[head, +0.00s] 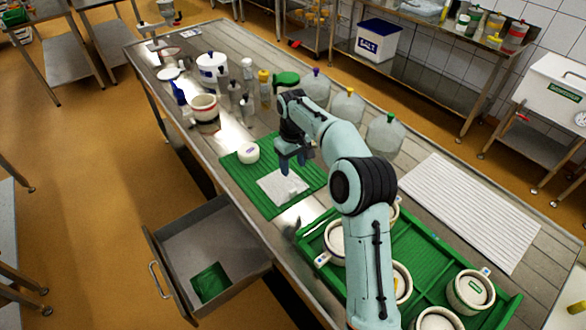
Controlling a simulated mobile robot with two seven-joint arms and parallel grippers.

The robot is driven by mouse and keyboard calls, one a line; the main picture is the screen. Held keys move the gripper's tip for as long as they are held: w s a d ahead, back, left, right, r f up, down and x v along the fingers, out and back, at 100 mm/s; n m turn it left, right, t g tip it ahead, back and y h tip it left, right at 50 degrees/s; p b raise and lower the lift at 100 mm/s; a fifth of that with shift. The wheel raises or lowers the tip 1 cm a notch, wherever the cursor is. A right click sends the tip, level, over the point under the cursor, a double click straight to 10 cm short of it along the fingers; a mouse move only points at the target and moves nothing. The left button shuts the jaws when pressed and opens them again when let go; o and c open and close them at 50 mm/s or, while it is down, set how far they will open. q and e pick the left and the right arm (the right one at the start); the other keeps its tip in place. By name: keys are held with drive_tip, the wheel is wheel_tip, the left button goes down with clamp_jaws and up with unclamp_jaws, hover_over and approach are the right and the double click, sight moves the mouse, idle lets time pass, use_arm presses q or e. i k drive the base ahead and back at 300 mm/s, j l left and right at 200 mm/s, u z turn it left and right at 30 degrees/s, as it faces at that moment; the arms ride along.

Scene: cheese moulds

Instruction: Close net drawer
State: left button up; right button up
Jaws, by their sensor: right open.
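The net drawer (215,245) stands open, pulled out to the left from under the long steel table. It is a grey metal drawer with a bar handle (159,281) on its front panel. A green piece (210,283) lies on its floor near the front. My right gripper (292,168) hangs above the green ribbed mat on the table, over a white cloth, apart from the drawer. Its jaws are open and I see nothing between them. My left gripper is not in view.
The green mat (240,172) carries a white cheese (248,152) and the white cloth (283,187). A green tray (440,262) with several moulds is at the right. Bottles and a bucket (211,70) stand farther back. The floor left of the drawer is clear.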

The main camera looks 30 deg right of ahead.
sight(212, 232)
drive_tip(key=k+j, duration=0.85)
